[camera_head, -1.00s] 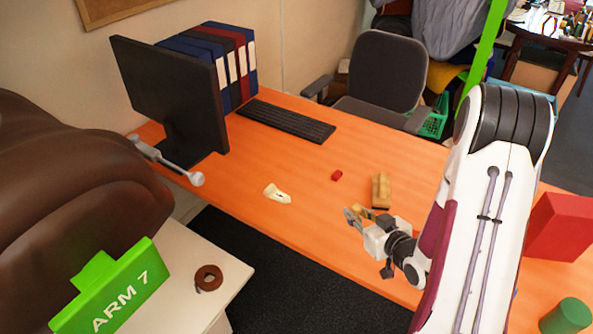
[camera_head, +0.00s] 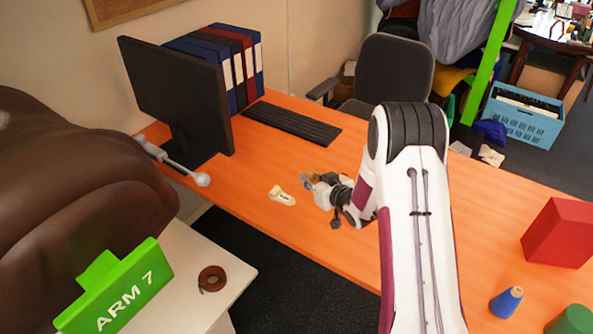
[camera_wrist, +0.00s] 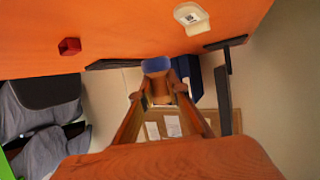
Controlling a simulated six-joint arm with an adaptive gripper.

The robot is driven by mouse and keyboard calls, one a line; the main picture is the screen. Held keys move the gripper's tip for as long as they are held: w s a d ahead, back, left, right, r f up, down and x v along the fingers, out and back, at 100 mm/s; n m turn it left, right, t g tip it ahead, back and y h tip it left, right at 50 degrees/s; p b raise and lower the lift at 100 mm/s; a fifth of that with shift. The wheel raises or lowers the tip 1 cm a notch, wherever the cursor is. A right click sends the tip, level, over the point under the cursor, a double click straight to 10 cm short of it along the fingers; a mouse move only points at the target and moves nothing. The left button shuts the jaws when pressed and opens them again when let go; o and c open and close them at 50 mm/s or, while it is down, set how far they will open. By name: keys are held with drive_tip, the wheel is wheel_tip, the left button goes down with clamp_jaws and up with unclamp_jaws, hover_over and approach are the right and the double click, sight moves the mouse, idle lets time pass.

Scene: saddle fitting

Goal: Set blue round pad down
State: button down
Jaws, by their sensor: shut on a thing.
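My gripper (camera_head: 309,181) is above the orange desk, right of a cream labelled piece (camera_head: 282,196). In the wrist view, its two brownish fingers (camera_wrist: 160,92) close in on a small held piece. The blue round pad (camera_wrist: 157,65) shows at the fingertips with a tan part below it. I cannot tell how it is joined to that part. In the head view the pad is too small to make out clearly. The cream piece (camera_wrist: 190,17) lies apart from the pad in the wrist view.
A red block (camera_wrist: 69,46) lies on the desk (camera_head: 490,215). A keyboard (camera_head: 291,125), monitor (camera_head: 175,95) and binders (camera_head: 222,68) stand at the back. A large red box (camera_head: 560,233), blue cone (camera_head: 506,302) and green cylinder (camera_head: 572,320) are at right.

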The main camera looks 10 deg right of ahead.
drive_tip(key=w+a+r+m+h, duration=0.1)
drive_tip(key=w+a+r+h, duration=0.15)
drive_tip(key=w, duration=0.85)
drive_tip(key=r+m+h, duration=0.1)
drive_tip(key=m, duration=0.1)
hover_over(296, 170)
drive_tip(key=shift+w+d+t, duration=0.1)
drive_tip(key=shift+t, duration=0.2)
drive_tip(key=shift+f, duration=3.1)
drive_tip(key=shift+f, duration=1.85)
drive_tip(key=shift+f, duration=0.15)
